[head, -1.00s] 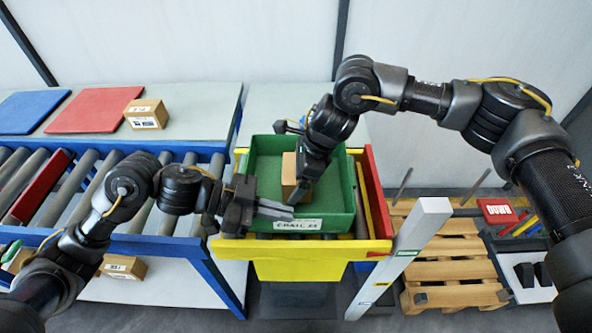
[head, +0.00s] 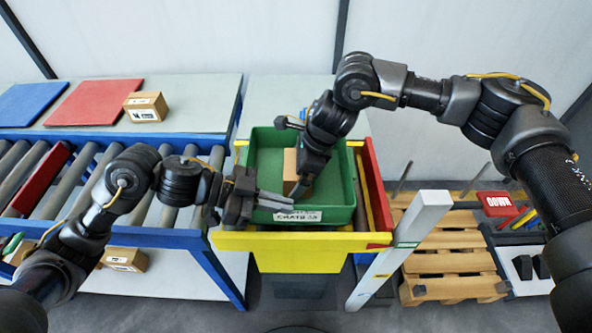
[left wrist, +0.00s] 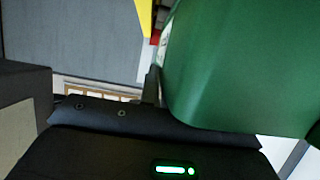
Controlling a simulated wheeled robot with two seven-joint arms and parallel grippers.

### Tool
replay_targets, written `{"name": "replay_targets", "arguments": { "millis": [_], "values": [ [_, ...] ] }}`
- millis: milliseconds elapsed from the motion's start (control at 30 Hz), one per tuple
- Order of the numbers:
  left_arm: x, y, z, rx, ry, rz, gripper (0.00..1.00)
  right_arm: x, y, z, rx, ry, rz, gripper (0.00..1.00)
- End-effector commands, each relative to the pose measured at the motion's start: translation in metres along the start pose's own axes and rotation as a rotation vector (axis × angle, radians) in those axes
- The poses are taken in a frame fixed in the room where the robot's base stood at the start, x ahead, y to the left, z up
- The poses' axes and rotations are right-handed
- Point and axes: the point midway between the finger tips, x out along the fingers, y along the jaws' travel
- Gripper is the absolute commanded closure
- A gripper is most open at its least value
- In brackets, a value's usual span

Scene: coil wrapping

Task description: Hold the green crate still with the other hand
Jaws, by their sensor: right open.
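The green crate (head: 344,178) stands upright on the yellow-framed stand, with a white label (head: 297,217) on its front. A brown box (head: 290,160) is inside it, partly hidden by my right gripper. My right gripper (head: 300,190) is open and points down into the crate beside the box. My left gripper (head: 275,201) is at the crate's front left corner, with its fingers pointing right along the front rim. In the left wrist view the crate's green wall (left wrist: 250,65) is very close to a finger. I cannot tell whether the fingers grip the rim.
A roller conveyor (head: 85,185) with a blue frame runs to the left of the crate. A red bar (head: 371,185) and a white post (head: 412,235) stand to its right. A wooden pallet (head: 450,262) lies on the floor further right.

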Motion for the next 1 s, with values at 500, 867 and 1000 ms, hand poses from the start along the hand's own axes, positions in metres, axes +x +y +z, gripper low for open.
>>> {"name": "replay_targets", "arguments": {
  "millis": [500, 867, 1000],
  "values": [
    [0.000, 0.000, -0.001, 0.001, 0.002, 0.000, 1.00, -0.093, -0.002, 0.001, -0.001, -0.004, -0.006, 0.00],
    [0.000, 0.000, -0.001, 0.001, 0.002, 0.001, 1.00, -0.120, -0.001, 0.001, 0.000, -0.002, -0.002, 0.00],
    [0.000, 0.000, -0.001, 0.001, 0.002, 0.001, 1.00, -0.120, -0.001, 0.001, 0.000, -0.002, -0.002, 0.00]
  ]
}}
